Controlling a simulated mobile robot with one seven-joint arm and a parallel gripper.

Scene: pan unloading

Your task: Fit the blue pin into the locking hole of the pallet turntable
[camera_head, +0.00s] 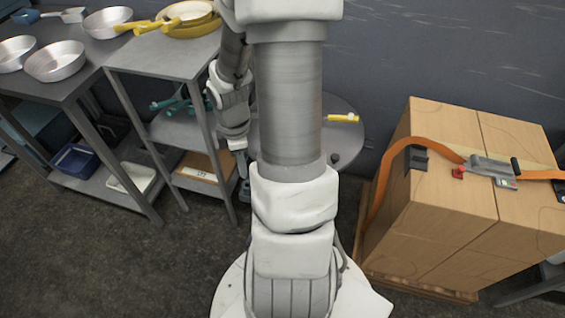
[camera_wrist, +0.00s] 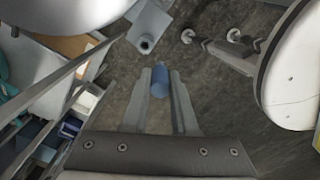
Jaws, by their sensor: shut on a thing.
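My gripper (camera_wrist: 161,78) is shut on the blue pin (camera_wrist: 159,83), a short cylinder held between the two fingertips in the wrist view. The pallet turntable is a round grey disc (camera_head: 348,142), partly hidden behind my arm in the head view. Its rounded grey edge (camera_wrist: 60,14) seems to show at top left in the wrist view. A grey bracket with a dark round opening (camera_wrist: 146,43) lies beyond the fingertips; it looks like the locking hole. The pin is apart from it in the picture, nearer to me. The gap in depth is hard to judge.
A yellow handle (camera_head: 343,118) lies on the turntable. Metal shelves with pans (camera_head: 176,57) stand at left. Strapped cartons (camera_head: 450,200) on a pallet stand at right. Dark floor lies below.

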